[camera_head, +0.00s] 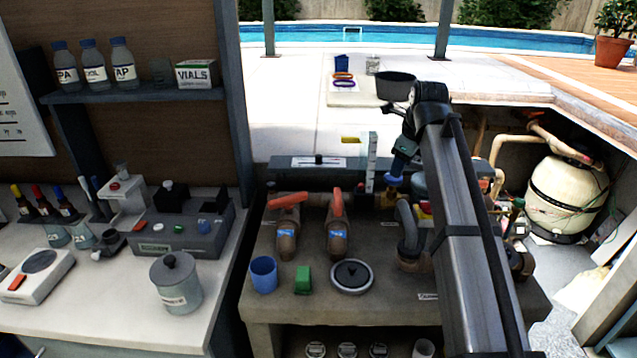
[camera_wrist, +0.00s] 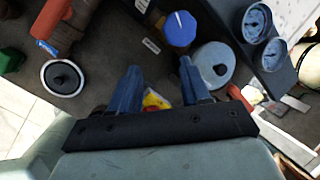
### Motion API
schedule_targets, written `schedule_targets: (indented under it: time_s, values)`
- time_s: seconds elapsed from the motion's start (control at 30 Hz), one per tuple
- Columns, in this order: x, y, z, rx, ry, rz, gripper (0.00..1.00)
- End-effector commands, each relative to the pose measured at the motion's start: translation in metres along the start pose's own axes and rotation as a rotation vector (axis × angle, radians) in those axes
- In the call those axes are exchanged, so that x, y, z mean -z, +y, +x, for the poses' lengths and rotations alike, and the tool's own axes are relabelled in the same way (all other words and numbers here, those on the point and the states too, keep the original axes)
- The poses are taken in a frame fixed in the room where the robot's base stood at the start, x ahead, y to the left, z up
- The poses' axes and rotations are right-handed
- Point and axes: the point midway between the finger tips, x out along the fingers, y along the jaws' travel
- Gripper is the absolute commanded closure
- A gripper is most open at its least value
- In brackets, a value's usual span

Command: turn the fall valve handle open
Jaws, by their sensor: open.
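Two valves with orange-red lever handles stand on the grey bench in the head view. The left handle (camera_head: 287,200) lies sideways across its pipe, and the right handle (camera_head: 336,203) points roughly along its pipe. Both valve bodies carry small blue tags that I cannot read, so I cannot tell which is the fall valve. One orange-red handle (camera_wrist: 51,18) shows at the upper left of the wrist view. My gripper (camera_head: 400,163) hangs over the back of the bench, right of both handles. In the wrist view its blue fingers (camera_wrist: 158,86) are apart, with no handle between them.
A blue round knob (camera_wrist: 180,29) and two gauges (camera_wrist: 262,37) lie beyond my fingers. A round black-knobbed lid (camera_head: 351,277), a blue cup (camera_head: 263,274) and a green block (camera_head: 303,280) occupy the bench front. A clear upright gauge (camera_head: 369,162) stands left of my gripper.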

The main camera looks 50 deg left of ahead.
Motion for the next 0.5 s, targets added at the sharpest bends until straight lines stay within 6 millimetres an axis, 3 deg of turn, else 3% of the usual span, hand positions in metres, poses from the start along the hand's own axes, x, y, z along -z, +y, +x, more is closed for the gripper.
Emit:
schedule_targets:
  time_s: [0.17, 0.3, 0.5]
  values:
    - [-0.054, 0.041, 0.001, -0.020, -0.023, -0.076, 0.53]
    - [-0.112, 0.078, -0.001, -0.039, -0.046, -0.152, 0.53]
    - [-0.175, 0.115, -0.007, -0.055, -0.065, -0.229, 0.53]
